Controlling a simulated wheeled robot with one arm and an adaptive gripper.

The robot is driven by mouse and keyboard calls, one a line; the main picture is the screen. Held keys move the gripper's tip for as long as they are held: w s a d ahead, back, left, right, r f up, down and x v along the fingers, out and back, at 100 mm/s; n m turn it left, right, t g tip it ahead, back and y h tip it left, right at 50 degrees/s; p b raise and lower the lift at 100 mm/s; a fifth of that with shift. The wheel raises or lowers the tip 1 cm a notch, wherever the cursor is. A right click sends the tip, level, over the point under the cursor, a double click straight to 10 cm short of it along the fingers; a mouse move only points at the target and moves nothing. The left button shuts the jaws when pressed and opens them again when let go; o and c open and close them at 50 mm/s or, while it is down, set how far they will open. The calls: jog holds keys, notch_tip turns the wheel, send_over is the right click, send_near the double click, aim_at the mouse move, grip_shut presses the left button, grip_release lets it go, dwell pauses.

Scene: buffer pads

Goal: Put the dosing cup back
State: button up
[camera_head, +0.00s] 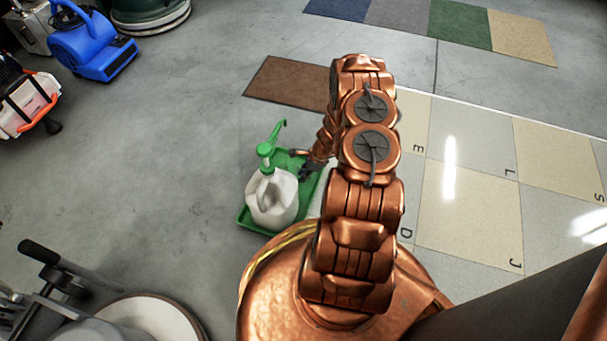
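My gripper (308,169) is low over the right back part of a green tray (248,222) on the floor. It is small, dark and partly covered by my copper arm, so I cannot tell whether it is open or shut. A white jug (272,203) with a green pump top (267,150) stands upright in the front left part of the tray, just left of the gripper. I cannot make out the dosing cup; it may be hidden by the gripper, the arm or the jug, or blend with the green tray.
Beige and grey floor pads with letters (472,206) lie to the right. A brown mat (288,92) lies behind the tray. A blue blower (91,45) and an orange-and-white machine (28,103) stand at the left. The floor left of the tray is clear.

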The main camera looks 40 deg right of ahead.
jog(key=shift+o, duration=1)
jog(key=p+v, duration=0.4)
jog(key=v, duration=0.8)
jog(key=shift+p, duration=0.4)
jog(key=shift+s, duration=0.15)
